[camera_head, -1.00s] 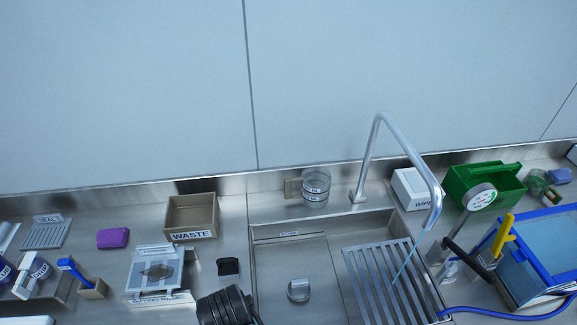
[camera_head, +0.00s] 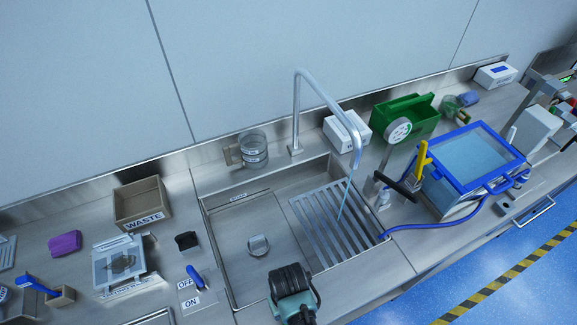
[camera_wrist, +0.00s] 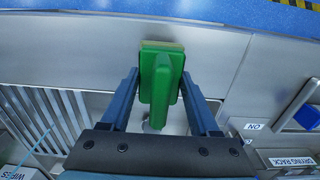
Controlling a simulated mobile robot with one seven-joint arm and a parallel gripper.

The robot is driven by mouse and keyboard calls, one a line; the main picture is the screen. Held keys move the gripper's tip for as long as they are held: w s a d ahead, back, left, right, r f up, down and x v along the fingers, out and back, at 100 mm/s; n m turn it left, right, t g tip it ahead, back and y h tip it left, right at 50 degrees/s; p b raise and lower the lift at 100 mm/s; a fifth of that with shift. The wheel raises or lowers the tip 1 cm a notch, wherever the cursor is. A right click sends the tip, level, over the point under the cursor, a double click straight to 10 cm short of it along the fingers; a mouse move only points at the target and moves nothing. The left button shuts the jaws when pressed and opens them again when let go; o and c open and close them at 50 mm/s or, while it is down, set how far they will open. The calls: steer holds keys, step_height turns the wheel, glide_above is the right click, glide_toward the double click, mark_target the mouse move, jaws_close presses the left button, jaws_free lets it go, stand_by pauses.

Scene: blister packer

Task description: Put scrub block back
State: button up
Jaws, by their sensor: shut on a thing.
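My gripper (camera_wrist: 161,78) is shut on a green block (camera_wrist: 162,85) with a tan edge, probably the scrub block. It sits between the two blue-grey fingers in the wrist view. In the camera_head view my dark wrist (camera_head: 290,281) is at the sink's front edge, and the fingers and block cannot be made out. Beneath the held block, the wrist view shows the steel counter front and sink edge.
The sink (camera_head: 222,250) holds a slatted grid (camera_head: 325,222) and a round drain piece (camera_head: 258,245); a tall tap (camera_head: 298,110) arches over it. Left are an OFF/ON switch (camera_head: 196,278) and a WASTE box (camera_head: 142,221). Right stands a blue-framed tank (camera_head: 478,160) with a hose.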

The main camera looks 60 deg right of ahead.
steer(key=shift+f, duration=1.2)
steer(key=shift+f, duration=0.15)
steer(key=o, duration=1.3)
step_height(320, 180, up, 12)
steer(key=shift+r, duration=0.2)
